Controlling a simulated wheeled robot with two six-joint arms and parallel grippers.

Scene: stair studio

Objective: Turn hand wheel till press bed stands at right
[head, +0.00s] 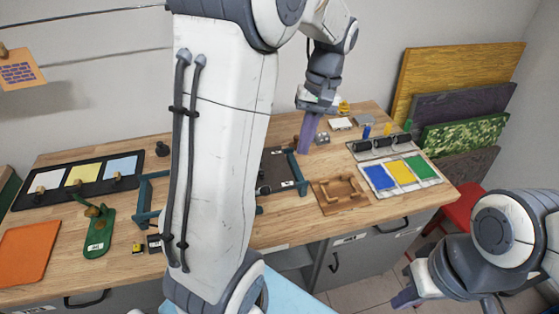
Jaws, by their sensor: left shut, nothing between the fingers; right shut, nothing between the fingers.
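The press shows as a blue-teal frame (146,192) on the bench, with a dark flat bed (278,168) visible toward its right side. My own white arm covers the middle of the press, so the bed's full extent is hidden. My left gripper (307,138) is shut and empty, fingers pointing down at the press's back right corner. A small brown round part (322,138) shows beside its fingers; I cannot tell whether it belongs to the hand wheel or whether the fingers touch it. My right gripper (404,298) is shut and empty, low in front of the bench.
A wooden frame piece (340,194) and a tray with blue, yellow and green panels (437,181) lie right of the press. A green tool (100,229), orange sheet (28,252) and black tray (20,203) lie left. A red stool (463,206) stands right.

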